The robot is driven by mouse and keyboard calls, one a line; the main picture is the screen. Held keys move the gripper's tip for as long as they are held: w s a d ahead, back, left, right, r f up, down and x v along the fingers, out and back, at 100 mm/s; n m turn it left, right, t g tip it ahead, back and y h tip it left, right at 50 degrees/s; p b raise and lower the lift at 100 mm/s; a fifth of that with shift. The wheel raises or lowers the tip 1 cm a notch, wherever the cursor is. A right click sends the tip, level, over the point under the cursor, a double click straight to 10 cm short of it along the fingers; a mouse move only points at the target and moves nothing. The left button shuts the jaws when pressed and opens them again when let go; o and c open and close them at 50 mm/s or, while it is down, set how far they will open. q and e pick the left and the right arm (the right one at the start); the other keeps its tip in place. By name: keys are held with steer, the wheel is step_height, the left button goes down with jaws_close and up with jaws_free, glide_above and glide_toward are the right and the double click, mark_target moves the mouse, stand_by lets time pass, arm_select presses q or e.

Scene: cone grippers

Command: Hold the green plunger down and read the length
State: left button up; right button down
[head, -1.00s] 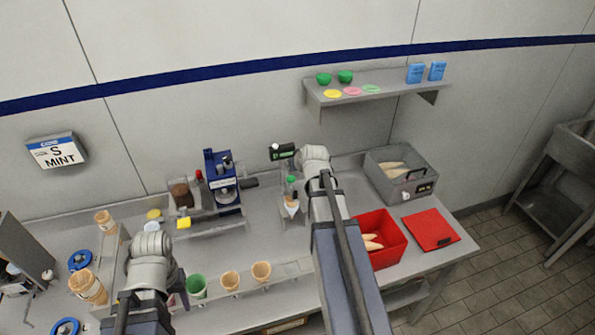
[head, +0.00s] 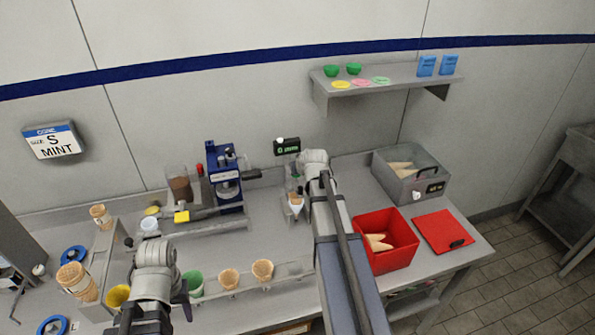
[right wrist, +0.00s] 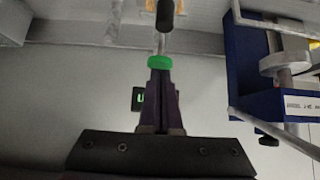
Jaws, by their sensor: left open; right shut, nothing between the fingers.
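The green plunger (right wrist: 160,62) shows as a green ring in the right wrist view. My right gripper (right wrist: 159,78) is shut, its fingertips at the green ring; I cannot tell if it is pressed down. In the head view my right wrist largely hides the plunger. A small cone (head: 296,200) stands in the gauge beside my right wrist. A black display (head: 287,146) with green characters, too small to read, is on the wall behind; it also shows in the right wrist view (right wrist: 138,98). My left gripper (head: 185,298) is open near the front rack.
A blue machine (head: 224,172) stands left of the gauge. A front rack holds a green cup (head: 194,283) and several cones. A red bin (head: 386,258) and a grey bin (head: 408,184) stand on the right.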

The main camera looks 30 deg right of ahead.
steer(key=shift+f+b, duration=1.55)
steer(key=shift+s+a, duration=0.1)
steer(key=shift+s, duration=0.15)
steer(key=shift+s+r, duration=0.1)
steer(key=shift+w+r+p, duration=0.25)
steer(key=shift+r+p, duration=0.45)
steer(key=shift+p, duration=0.1)
steer(key=w+r+p+v, duration=0.1)
steer(key=p+v, duration=0.9)
steer(key=v, duration=0.2)
steer(key=shift+w+d+r, duration=0.25)
steer(key=shift+d+r, duration=0.05)
steer(key=shift+r, duration=0.25)
